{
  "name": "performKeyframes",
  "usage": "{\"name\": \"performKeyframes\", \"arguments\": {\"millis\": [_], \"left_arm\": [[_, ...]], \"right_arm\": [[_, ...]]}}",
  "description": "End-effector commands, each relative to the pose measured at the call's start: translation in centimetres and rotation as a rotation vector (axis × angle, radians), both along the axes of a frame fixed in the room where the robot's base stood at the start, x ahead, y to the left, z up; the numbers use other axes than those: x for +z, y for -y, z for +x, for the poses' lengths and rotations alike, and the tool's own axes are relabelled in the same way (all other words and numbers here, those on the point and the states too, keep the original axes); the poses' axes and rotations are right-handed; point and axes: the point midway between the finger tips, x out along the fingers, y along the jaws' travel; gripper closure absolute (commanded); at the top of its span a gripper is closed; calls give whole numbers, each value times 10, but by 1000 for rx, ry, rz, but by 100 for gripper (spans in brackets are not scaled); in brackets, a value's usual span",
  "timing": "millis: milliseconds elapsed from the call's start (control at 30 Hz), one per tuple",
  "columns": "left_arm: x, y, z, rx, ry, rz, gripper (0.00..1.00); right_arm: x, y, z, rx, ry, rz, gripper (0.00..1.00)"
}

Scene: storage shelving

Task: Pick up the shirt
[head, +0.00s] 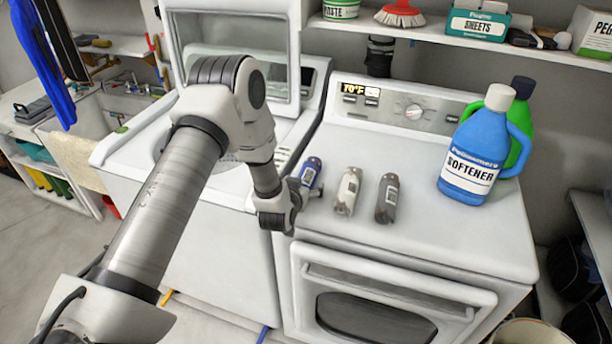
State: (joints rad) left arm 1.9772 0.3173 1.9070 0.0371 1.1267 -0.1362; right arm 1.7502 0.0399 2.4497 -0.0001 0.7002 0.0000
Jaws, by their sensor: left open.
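No thing in the head view is clearly a shirt. A blue cloth (45,65) hangs at the upper left, and I cannot tell whether it is a shirt. My left arm comes in from the lower left and bends down over the gap between the two white machines. My left gripper (279,217) is open and looks empty, at the front left corner of the dryer (430,225). It is far to the right of the blue cloth. My right gripper is out of view.
A washer (225,250) with raised lid stands left of the dryer. A blue bottle (350,188), white bottle and dark bottle lie or stand on the dryer; a softener jug (478,150) is behind right. A shelf (440,38) runs above. Floor is clear at lower left.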

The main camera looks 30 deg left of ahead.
Motion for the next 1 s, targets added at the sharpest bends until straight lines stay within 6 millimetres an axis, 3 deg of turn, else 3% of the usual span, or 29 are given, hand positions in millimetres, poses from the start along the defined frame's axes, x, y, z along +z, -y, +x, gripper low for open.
{"name": "performKeyframes", "arguments": {"millis": [67, 100, 267, 300, 733, 1000], "left_arm": [[0, 0, 0, 0, 0, 0, 11], [0, 0, 0, 0, 0, 0, 18], [0, 0, 0, 0, 0, 0, 74], [0, 0, 0, 0, 0, 0, 81], [4, 0, 0, 2, 1, -1, 81], [34, 0, 0, 1, 5, -2, 81]], "right_arm": [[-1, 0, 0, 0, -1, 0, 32], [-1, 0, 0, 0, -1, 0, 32], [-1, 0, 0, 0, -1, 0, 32], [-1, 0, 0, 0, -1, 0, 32], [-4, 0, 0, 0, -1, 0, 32], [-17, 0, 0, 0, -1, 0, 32]]}}
